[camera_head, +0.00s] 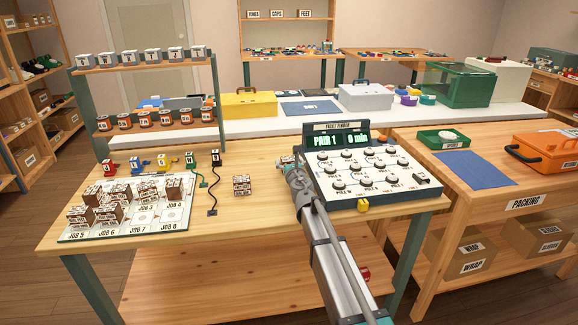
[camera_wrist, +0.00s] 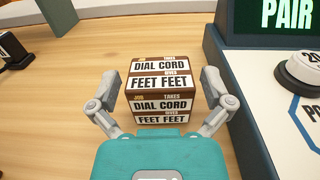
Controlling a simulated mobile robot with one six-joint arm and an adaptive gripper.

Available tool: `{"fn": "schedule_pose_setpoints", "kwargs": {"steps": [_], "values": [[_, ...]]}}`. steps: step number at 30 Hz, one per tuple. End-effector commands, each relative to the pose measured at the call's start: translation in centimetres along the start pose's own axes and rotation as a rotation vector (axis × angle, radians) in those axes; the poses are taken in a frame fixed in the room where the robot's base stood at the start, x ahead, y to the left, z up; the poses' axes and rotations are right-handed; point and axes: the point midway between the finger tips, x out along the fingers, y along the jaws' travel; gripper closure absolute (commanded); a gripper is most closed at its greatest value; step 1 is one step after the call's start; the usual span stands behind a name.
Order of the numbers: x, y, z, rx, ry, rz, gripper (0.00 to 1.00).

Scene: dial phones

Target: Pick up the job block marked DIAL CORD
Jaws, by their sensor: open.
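The job block marked DIAL CORD (camera_wrist: 161,104) stands on the wooden bench in the wrist view, brown with white label bands that also read FEET FEET. My gripper (camera_wrist: 171,84) is open, with one finger on each side of the block; I cannot tell whether either finger touches it. In the head view my gripper (camera_head: 291,170) is at the left side of the fault finder, and only a small part of the block (camera_head: 286,159) shows beyond it.
The fault finder (camera_head: 365,170) stands close on the block's right. Another job block (camera_head: 242,185), its label too small to read, stands to the left. Further left is the job board (camera_head: 140,222) with several blocks. Coloured plugs with cords (camera_head: 188,160) stand behind it.

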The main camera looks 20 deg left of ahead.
Motion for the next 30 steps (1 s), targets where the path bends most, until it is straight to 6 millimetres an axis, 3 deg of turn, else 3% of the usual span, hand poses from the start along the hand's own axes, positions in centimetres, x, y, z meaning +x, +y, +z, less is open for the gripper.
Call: {"fn": "schedule_pose_setpoints", "kwargs": {"steps": [2,12,30], "values": [[0.0,0.0,0.0,0.0,0.0,0.0,0.07],[0.0,-0.1,0.0,0.0,0.0,-0.001,0.71],[0.0,-0.1,1.1,0.0,0.0,-0.001,0.73]]}}
